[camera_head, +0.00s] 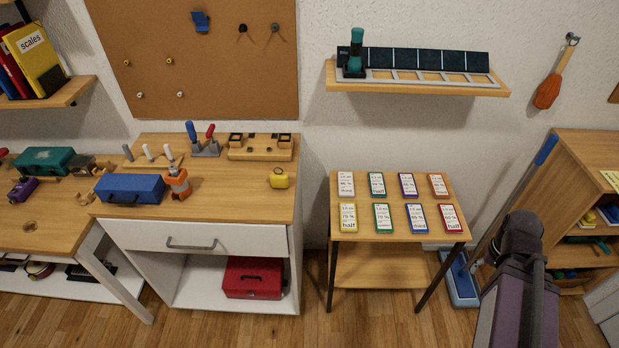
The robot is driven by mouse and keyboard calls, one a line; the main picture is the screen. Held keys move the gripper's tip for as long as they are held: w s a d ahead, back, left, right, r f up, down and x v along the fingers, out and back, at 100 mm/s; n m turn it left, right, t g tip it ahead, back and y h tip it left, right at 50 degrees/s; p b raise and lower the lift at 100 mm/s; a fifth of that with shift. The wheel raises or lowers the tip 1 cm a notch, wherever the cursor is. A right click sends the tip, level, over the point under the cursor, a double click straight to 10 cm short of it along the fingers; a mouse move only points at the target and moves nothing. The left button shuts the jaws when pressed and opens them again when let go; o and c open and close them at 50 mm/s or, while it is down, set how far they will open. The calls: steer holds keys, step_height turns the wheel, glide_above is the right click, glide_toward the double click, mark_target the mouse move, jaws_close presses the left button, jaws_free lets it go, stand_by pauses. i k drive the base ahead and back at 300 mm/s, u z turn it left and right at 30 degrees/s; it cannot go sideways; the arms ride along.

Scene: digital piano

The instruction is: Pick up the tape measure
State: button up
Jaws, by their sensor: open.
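The small yellow tape measure (279,178) sits on the wooden top of the white workbench (236,207), near its right end. It stands apart from the other things there, with clear wood around it. No gripper fingers show in this view, so I cannot place my gripper relative to the tape measure.
A blue toolbox (130,189) and an orange-grey tool (179,183) stand left of the tape measure. A wooden holder (260,148) and trowel-like tools (205,146) stand behind it. A small table (348,179) with several coloured cards is to the right, across a gap.

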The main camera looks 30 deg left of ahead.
mark_target(277, 181)
steer(key=z, duration=0.45)
steer(key=k, duration=1.4)
steer(key=u, duration=1.55)
steer(key=i, duration=0.55)
steer(key=z, duration=0.25)
